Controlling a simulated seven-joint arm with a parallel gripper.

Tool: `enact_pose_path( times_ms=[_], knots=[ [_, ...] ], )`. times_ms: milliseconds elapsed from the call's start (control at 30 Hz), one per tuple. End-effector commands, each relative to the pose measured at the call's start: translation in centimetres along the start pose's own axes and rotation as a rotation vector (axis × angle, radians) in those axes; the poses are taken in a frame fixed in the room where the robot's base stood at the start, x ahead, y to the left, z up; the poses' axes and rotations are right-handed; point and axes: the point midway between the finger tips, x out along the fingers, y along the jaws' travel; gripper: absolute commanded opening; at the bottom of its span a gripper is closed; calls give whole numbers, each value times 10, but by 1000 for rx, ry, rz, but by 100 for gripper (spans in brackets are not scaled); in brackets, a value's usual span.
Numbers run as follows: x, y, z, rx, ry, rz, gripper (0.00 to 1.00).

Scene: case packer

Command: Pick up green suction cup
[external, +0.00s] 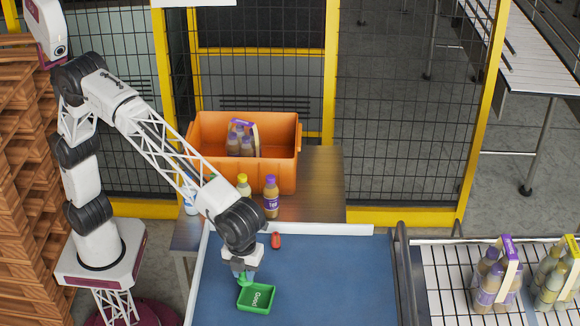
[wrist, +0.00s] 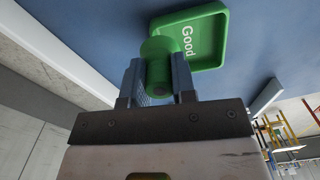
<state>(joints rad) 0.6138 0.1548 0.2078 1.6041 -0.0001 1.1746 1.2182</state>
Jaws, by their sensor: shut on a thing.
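The green suction cup (wrist: 157,60) is a round green piece held between the two fingers of my gripper (wrist: 157,80) in the wrist view. In the external view my gripper (external: 243,277) points down at the blue table, and the green cup (external: 244,281) shows as a small patch at its fingertips. A green tray marked "Good" (external: 257,309) lies right beside the cup on the table. It also shows just behind the cup in the wrist view (wrist: 208,50). I cannot tell whether the cup touches the tray or the table.
A red piece (external: 276,241) lies on the blue table (external: 340,280) near its back edge. Behind stand bottles (external: 271,197) and an orange crate (external: 277,176) on a side table. Bottle packs (external: 497,276) sit on a conveyor at right. The table's right part is clear.

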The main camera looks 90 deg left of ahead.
Motion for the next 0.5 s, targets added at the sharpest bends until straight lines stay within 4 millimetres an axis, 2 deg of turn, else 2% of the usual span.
enact_pose_path(
  times_ms=[100,267,500],
  knots=[
    [-14,1,0,0,1,-2,0],
    [-13,16,6,0,0,0,0],
    [-17,48,17,0,0,-1,0]
  ],
)
